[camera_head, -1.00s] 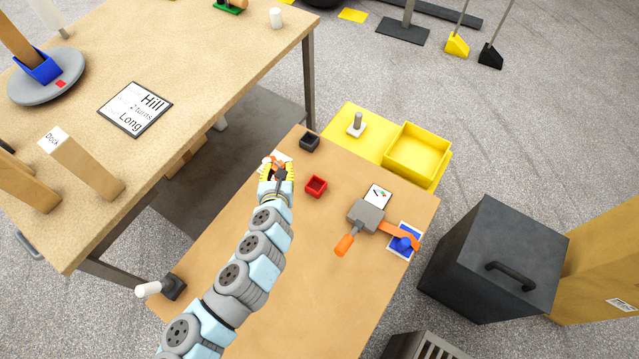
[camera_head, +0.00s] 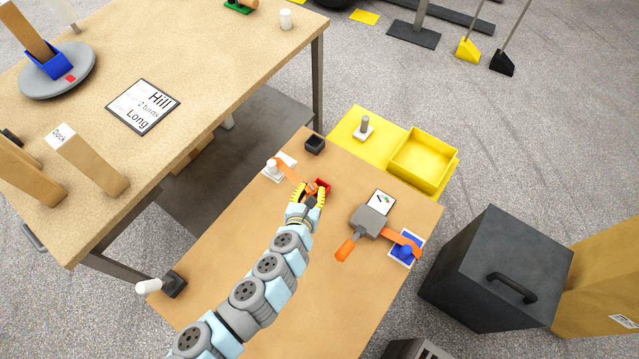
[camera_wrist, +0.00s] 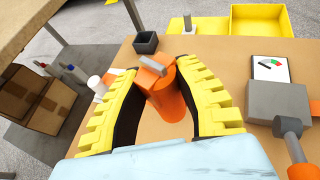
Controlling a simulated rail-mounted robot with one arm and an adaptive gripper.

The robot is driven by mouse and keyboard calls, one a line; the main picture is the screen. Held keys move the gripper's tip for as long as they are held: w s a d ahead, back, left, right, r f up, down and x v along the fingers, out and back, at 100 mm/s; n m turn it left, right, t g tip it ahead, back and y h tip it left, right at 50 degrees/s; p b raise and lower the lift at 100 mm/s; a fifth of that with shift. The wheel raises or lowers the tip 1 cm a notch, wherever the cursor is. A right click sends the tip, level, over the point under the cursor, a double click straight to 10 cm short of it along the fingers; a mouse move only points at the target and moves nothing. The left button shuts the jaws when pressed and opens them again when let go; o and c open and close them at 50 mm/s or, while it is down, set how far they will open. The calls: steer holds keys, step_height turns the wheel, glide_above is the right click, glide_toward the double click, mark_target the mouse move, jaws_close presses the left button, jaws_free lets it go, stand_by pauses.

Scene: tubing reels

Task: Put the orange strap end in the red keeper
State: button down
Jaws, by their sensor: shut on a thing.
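My gripper (camera_head: 309,191) has yellow ribbed fingers shut on the orange strap end (camera_wrist: 167,98); it shows from above in the wrist view (camera_wrist: 163,72). A grey bar lies across the top of the held end. The orange strap (camera_head: 289,173) runs from the gripper up and left to a white post (camera_head: 271,166) on a white plate. The red keeper (camera_head: 323,185), a small open box, is right at the fingertips and partly covered by them. I cannot tell whether the strap end is inside it. The keeper is hidden in the wrist view.
A black open box (camera_head: 315,145) stands behind the keeper. To the right are a grey block (camera_head: 370,222) with an orange handle, and a blue piece (camera_head: 404,251) with another orange strap. A yellow bin (camera_head: 422,160) is beyond the table.

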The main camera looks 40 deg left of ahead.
steer(key=shift+w+a+f+b, duration=0.4)
steer(key=shift+w+a+f, duration=0.35)
steer(key=shift+w+f, duration=0.75)
steer(key=shift+w+a+f+b, duration=0.45)
steer(key=shift+w+a+f, duration=0.55)
steer(key=shift+f, duration=0.75)
steer(key=shift+w+a+f+b, duration=0.4)
steer(key=shift+w+a+f, duration=0.15)
steer(key=shift+w+f, duration=1)
steer(key=shift+s+d+f, duration=0.1)
steer(key=shift+s+f, duration=0.05)
steer(key=shift+f, duration=0.4)
steer(key=shift+f+b, duration=0.25)
steer(key=shift+b, duration=0.05)
steer(key=c, duration=0.9)
jaws_free()
steer(key=shift+o, duration=0.2)
steer(key=shift+r, duration=0.15)
